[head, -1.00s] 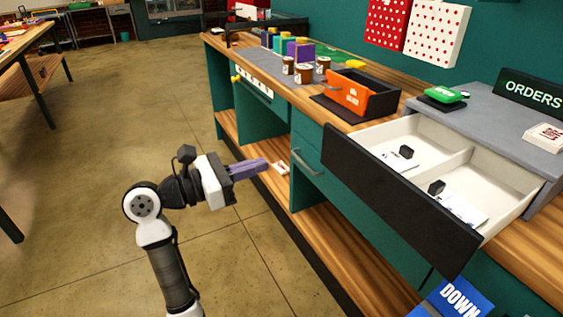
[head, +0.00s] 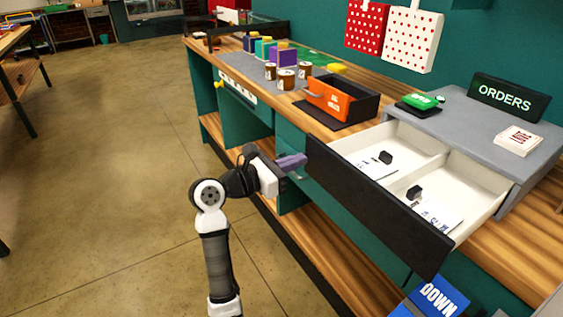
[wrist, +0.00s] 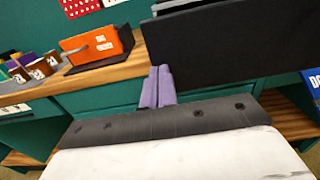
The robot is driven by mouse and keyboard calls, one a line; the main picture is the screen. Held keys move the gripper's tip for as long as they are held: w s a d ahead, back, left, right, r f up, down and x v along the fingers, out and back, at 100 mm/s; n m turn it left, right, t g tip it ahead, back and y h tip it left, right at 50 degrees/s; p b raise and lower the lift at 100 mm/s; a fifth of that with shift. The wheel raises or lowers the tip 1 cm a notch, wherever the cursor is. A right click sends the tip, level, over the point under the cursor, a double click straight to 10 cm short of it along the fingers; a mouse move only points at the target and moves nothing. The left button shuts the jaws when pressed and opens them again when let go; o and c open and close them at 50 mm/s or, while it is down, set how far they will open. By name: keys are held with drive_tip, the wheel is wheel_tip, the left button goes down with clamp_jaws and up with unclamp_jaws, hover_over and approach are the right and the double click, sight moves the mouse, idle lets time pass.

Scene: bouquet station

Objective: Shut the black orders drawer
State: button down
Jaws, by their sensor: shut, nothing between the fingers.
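The black orders drawer (head: 375,205) stands pulled out at the right in the head view, below the grey cabinet with the ORDERS sign (head: 510,97). Its white inside has two compartments with papers and small black blocks. In the wrist view its black front (wrist: 235,45) fills the upper right. My gripper (head: 301,160) is shut and empty, just in front of the drawer front's left end. In the wrist view the purple fingertips (wrist: 158,70) overlap the front's lower left edge. I cannot tell whether they touch it.
An orange-fronted box (head: 342,100) sits on the wooden counter left of the drawer. Several brown jars (head: 286,79) stand farther left. A teal drawer with a handle is under the counter. A blue DOWN sign (head: 438,298) is below the orders drawer. Floor to the left is clear.

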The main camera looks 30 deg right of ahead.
sight(372, 131)
drive_tip(key=shift+d, duration=0.15)
drive_tip(key=d, duration=0.7)
drive_tip(key=w+d, duration=0.1)
drive_tip(key=d, duration=0.7)
drive_tip(key=w+d+p, duration=0.1)
drive_tip(key=d, duration=0.7)
drive_tip(key=shift+d, duration=0.2)
drive_tip(key=shift+d+r, duration=0.25)
drive_tip(key=shift+d, duration=0.1)
drive_tip(key=shift+d, duration=0.15)
